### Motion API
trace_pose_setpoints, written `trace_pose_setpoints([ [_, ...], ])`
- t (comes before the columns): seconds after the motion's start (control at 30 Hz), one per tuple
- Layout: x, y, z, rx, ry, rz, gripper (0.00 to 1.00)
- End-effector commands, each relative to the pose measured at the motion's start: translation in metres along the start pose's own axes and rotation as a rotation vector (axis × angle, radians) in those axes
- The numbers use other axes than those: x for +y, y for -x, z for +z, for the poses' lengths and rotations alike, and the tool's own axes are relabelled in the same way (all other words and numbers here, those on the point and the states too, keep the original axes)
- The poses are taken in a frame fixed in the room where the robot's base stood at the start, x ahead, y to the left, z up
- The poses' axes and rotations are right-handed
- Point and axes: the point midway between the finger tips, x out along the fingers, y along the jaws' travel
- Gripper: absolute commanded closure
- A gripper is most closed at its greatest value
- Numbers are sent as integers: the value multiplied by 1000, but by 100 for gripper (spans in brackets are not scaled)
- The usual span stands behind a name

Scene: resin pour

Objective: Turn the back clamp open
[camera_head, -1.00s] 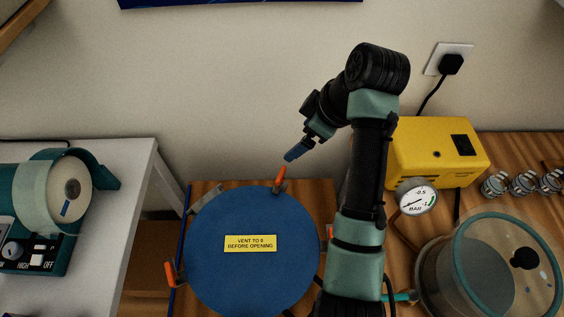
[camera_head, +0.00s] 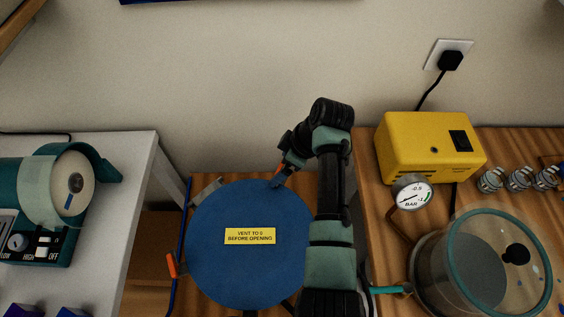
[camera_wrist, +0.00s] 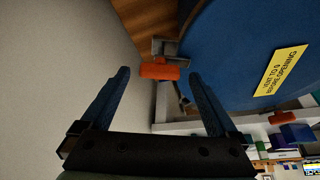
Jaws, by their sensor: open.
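The round blue lid (camera_head: 215,225) bears a yellow label (camera_head: 250,236) reading "VENT TO 0 BEFORE OPENING". The back clamp's orange handle (camera_head: 278,169) shows at the lid's far edge, partly hidden by my gripper (camera_head: 278,182). In the wrist view this handle (camera_wrist: 160,71) lies between the tips of my gripper's open blue fingers (camera_wrist: 158,76), with a gap on each side. The grey clamp bracket (camera_wrist: 165,47) sits against the lid's rim just past it. I cannot tell how deep the handle is between the fingers.
Another orange clamp handle (camera_head: 172,265) is at the lid's left. A wall stands close behind. At right are a yellow pump (camera_head: 428,148), a pressure gauge (camera_head: 413,193) and a glass-lidded pot (camera_head: 466,265). A white table (camera_head: 125,200) is at left.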

Motion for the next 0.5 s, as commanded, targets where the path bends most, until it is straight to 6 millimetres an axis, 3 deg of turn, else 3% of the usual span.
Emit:
trace_pose_setpoints([
  [0.3,0,-3,0,0,0,0,5],
  [0.5,0,-2,0,0,0,0,41],
])
